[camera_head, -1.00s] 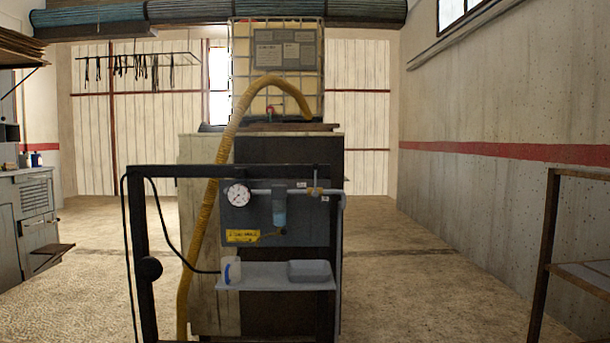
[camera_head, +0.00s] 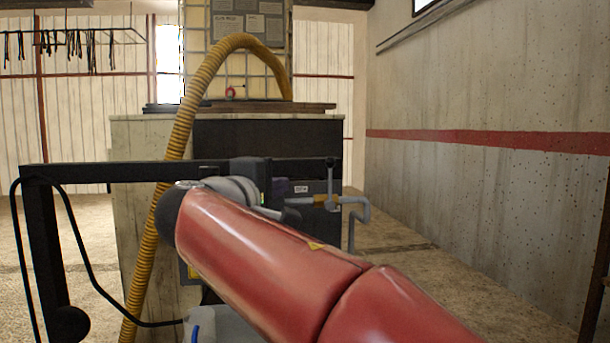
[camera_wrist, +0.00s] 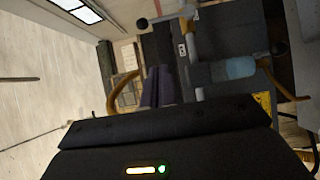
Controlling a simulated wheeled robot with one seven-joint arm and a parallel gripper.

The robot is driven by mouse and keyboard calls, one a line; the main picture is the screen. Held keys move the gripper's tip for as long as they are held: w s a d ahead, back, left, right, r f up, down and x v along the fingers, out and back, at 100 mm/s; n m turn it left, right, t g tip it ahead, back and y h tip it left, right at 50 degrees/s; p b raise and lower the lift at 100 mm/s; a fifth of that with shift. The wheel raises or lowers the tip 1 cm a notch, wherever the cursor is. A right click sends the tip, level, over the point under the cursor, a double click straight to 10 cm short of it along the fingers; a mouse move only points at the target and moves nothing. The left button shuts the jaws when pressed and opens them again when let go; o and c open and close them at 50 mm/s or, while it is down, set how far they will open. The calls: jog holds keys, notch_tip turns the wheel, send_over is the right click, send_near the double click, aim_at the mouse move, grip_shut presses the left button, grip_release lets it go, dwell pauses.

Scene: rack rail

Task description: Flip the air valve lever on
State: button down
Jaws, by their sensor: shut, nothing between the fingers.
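The air valve is a brass body (camera_head: 326,201) on a grey pipe at the right of the panel. Its lever (camera_head: 330,172) stands upright, with a dark ball at its top. In the wrist view the lever's ball (camera_wrist: 142,23) shows at the top, left of the brass valve (camera_wrist: 187,12). My gripper (camera_head: 282,191) is shut and empty, left of the lever and apart from it. Its dark fingers also show in the wrist view (camera_wrist: 158,86), below the lever ball. My red arm hides much of the panel in the head view.
A black frame (camera_head: 110,172) carries the panel. A yellow hose (camera_head: 190,105) arches behind it. The wrist view shows a blue filter bowl (camera_wrist: 232,69) and a yellow label (camera_wrist: 263,103). Floor right of the valve is clear up to the wall (camera_head: 480,190).

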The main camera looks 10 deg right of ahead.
aim_at(330, 184)
jog(key=shift+r, duration=0.1)
jog(key=s+d+p+x, duration=0.1)
jog(key=d+x, duration=0.1)
jog(key=x, duration=1.1)
jog(key=shift+s+d, duration=0.2)
jog(key=shift+s, duration=0.15)
